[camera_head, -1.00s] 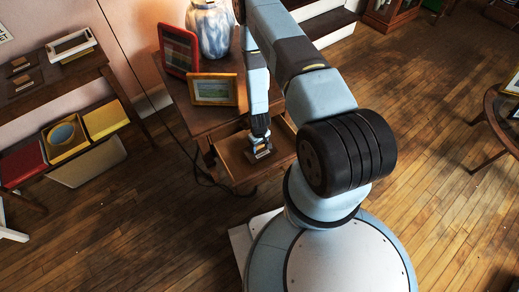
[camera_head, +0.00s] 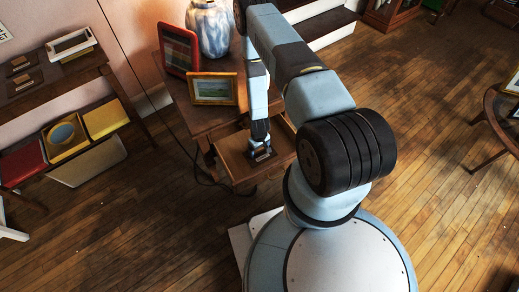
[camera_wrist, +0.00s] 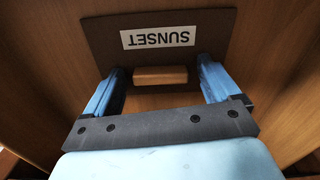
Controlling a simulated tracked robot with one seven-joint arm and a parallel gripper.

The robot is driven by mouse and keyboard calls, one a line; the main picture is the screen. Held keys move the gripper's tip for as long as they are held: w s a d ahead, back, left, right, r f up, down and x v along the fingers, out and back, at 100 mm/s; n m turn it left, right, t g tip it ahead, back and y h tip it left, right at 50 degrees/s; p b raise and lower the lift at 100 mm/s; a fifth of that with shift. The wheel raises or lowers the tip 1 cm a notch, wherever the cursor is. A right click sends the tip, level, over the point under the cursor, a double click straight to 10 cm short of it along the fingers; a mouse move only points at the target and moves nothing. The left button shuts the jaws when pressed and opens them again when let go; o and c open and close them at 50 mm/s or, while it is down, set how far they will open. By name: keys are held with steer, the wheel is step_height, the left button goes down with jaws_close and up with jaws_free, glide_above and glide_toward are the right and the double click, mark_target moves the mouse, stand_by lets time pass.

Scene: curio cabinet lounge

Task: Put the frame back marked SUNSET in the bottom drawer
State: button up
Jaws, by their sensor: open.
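The frame back (camera_wrist: 216,24) is a dark brown panel with a white SUNSET label, upside down in the wrist view, and a small light wooden grip block. It lies on the floor of an open wooden drawer (camera_head: 233,164). My gripper (camera_wrist: 158,70) is open, with its blue fingers apart on either side of the block. I cannot tell whether the fingers touch the panel. In the head view my gripper (camera_head: 261,150) is down in the drawer and hides most of the panel.
The drawer belongs to a wooden side table (camera_head: 196,112) bearing a gold picture frame (camera_head: 213,90), a red frame (camera_head: 179,49) and a blue-white vase (camera_head: 209,28). A shelf table (camera_head: 52,80) with coloured boxes stands left. A round table (camera_head: 492,110) stands right.

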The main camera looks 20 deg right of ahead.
mark_target(259, 150)
step_height(259, 150, up, 12)
stand_by(0.9)
stand_by(1.1)
